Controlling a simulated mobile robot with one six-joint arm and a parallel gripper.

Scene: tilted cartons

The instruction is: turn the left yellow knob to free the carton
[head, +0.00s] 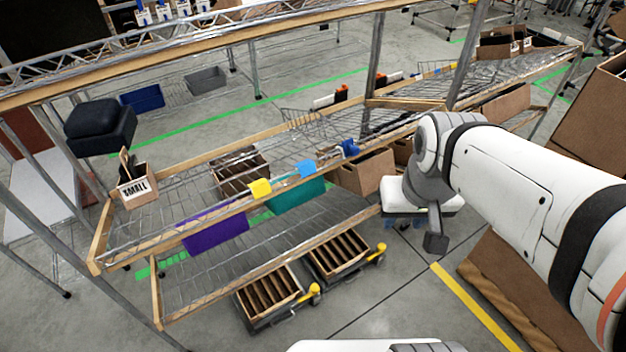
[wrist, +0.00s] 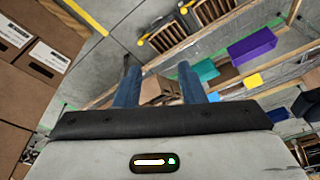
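The left yellow knob (head: 315,293) sits at the right end of a low dark cart on the floor, beside a carton with several slots (head: 269,296). A second yellow knob (head: 380,250) is on the cart to its right, by another slotted carton (head: 337,255). My gripper (head: 404,224) is right of and above both knobs, touching neither. In the wrist view, its two blue fingers (wrist: 158,86) stand apart with nothing held between them. The carts show small at the top there, with the left knob (wrist: 184,9) near the edge.
A tilted wire rack (head: 170,225) with wooden edges stands over the carts. Brown cartons (head: 520,295) stand at right. Floor before the carts is clear.

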